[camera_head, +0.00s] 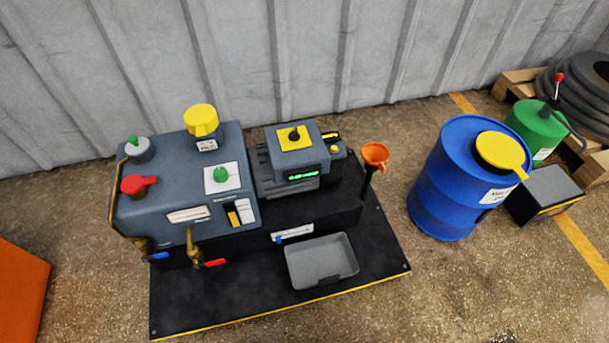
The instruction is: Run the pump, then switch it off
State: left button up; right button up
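The pump unit (190,180) is a grey-blue housing on a black base plate. A square yellow plate with a black rotary knob (294,135) sits on the motor block at its right. Below the knob a small display (303,175) shows lit green characters, too small to read. A green knob (220,175) stands on a white plate on the housing. A red handle (138,184) and a yellow cap (201,119) are on top. Two brass taps, one with a blue lever (158,256) and one with a red lever (215,263), are at the front. Neither gripper is in view.
A grey drip tray (321,262) lies on the base plate (240,310). An orange funnel (375,156) stands at the pump's right end. A blue drum (450,180) with a yellow lid and a green canister (537,126) stand right. An orange object (20,290) is at lower left.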

aim_at(294, 136)
jog(key=k+l, duration=1)
jog(key=k, duration=0.15)
